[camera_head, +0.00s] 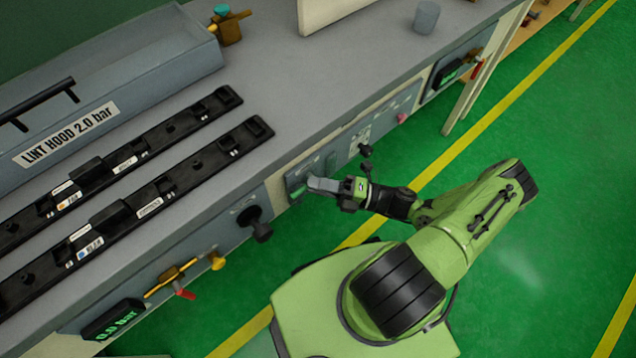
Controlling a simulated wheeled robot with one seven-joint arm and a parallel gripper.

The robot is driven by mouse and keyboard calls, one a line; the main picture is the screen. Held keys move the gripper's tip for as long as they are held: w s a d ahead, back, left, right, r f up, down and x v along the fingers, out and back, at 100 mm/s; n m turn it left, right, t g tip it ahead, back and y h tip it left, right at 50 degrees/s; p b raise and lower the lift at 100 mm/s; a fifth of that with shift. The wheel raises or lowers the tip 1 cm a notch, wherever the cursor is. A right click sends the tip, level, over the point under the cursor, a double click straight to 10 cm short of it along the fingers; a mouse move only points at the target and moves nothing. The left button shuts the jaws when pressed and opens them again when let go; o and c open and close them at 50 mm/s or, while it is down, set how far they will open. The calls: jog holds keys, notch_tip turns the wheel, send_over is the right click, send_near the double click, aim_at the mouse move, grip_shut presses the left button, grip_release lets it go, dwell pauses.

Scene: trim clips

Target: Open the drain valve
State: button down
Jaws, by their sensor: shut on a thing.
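My gripper (322,186) is at the bench's front panel, its fingers pointing left. It is shut on a small part there, which the fingers mostly hide; I cannot tell what it is. A brass valve with a red-tipped handle (180,288) sits low on the front panel at the lower left, apart from my gripper. Another red handle (477,69) shows on the panel at the upper right. No readable label shows which one is the drain valve.
Black knobs (260,230) (366,151) stick out of the panel on either side of my gripper. A green display (116,319) reads 0.0 bar. The grey lint hood (110,75) and two black rails lie on the bench. The green floor to the right is clear.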

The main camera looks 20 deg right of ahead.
jog(key=c, duration=1.1)
grip_release()
jog(key=shift+d, duration=0.1)
jog(key=v, duration=1.5)
jog(key=shift+s+d, duration=0.25)
jog(key=shift+d, duration=0.05)
